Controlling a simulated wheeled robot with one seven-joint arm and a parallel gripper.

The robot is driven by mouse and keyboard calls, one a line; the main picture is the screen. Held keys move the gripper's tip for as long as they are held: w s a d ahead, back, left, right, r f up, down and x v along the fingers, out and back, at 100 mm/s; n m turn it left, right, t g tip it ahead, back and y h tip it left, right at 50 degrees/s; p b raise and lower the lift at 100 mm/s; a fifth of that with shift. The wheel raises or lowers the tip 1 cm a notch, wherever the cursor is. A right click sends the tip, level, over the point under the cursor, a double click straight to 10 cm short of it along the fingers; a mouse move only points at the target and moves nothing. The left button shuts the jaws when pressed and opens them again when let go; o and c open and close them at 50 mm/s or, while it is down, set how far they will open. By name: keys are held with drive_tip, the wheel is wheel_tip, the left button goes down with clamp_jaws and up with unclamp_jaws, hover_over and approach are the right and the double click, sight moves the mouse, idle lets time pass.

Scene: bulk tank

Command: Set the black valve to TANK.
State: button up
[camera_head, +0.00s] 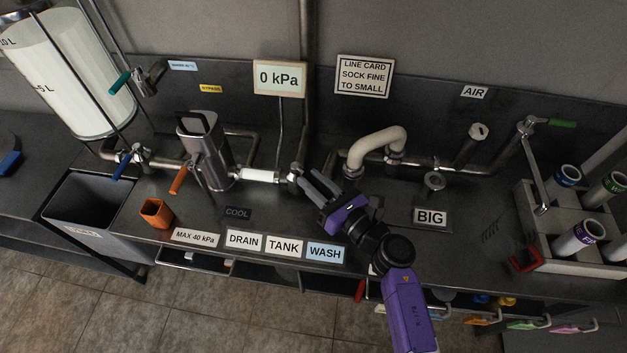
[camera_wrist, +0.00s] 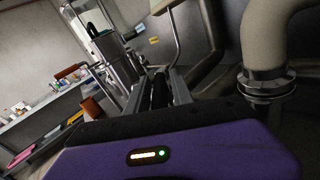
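My gripper (camera_head: 309,178) reaches up and left over the bench, its two grey fingers parted beside the metal valve body (camera_head: 295,173) on the pipe behind the TANK label. In the wrist view, a dark bar (camera_wrist: 160,91) shows between the parted fingers; it looks like the black valve handle, but I cannot tell whether they touch it. In the head view the fingers hide most of the handle, so its setting cannot be read. The labels DRAIN (camera_head: 244,242), TANK (camera_head: 284,247) and WASH (camera_head: 325,253) lie in a row on the bench front.
A steel filter housing (camera_head: 205,150) with an orange handle (camera_head: 179,181) stands left of the gripper. A pale curved hose (camera_head: 376,146) rises close on the right. A 0 kPa display (camera_head: 279,79) is behind. A rack of tubes (camera_head: 570,235) stands far right.

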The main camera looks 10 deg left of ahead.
clamp_jaws()
idle(1.2)
